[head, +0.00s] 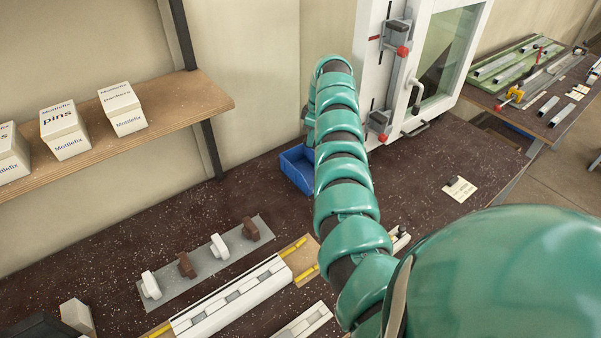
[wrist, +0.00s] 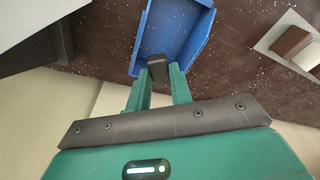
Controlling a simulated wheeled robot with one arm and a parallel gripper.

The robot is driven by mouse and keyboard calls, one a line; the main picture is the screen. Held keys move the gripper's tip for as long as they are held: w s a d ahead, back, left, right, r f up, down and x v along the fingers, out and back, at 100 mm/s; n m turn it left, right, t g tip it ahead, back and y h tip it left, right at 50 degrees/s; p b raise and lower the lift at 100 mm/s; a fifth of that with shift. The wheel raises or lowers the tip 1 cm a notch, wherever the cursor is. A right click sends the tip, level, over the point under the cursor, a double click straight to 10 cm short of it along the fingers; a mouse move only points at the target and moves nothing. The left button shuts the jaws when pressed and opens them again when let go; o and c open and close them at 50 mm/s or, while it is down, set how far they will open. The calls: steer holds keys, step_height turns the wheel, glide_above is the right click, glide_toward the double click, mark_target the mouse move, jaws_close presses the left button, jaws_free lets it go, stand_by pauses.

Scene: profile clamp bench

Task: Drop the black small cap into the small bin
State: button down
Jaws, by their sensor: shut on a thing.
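The small bin is a blue open tray (head: 298,165) on the dark bench in the head view, partly hidden behind my arm. In the wrist view the blue bin (wrist: 196,42) lies just beyond my fingertips. My gripper (wrist: 158,75) is shut on the black small cap (wrist: 157,66), which is dark and sits between the two green fingers. The cap overlaps the near end of the bin in the wrist view. I cannot tell its height above the bin. In the head view my arm hides the gripper and the cap.
A white window frame (head: 366,65) with clamps stands behind the bin. A shelf (head: 190,100) with white boxes is on the left. A grey plate (head: 208,262) with brown and white caps lies at front left. A white card (head: 460,189) with a small dark part lies to the right.

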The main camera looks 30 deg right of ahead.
mark_target(312, 150)
steer(key=shift+s+f, duration=0.1)
steer(key=shift+f, duration=0.25)
steer(key=shift+f+p, duration=0.35)
steer(key=shift+f, duration=2.2)
steer(key=c, duration=1.2)
jaws_free()
steer(key=shift+o, duration=0.2)
steer(key=shift+r, duration=0.1)
step_height(312, 150, up, 17)
steer(key=s+d+b, duration=0.1)
steer(key=s+b, duration=0.1)
steer(key=b, duration=0.3)
steer(key=shift+d, duration=0.3)
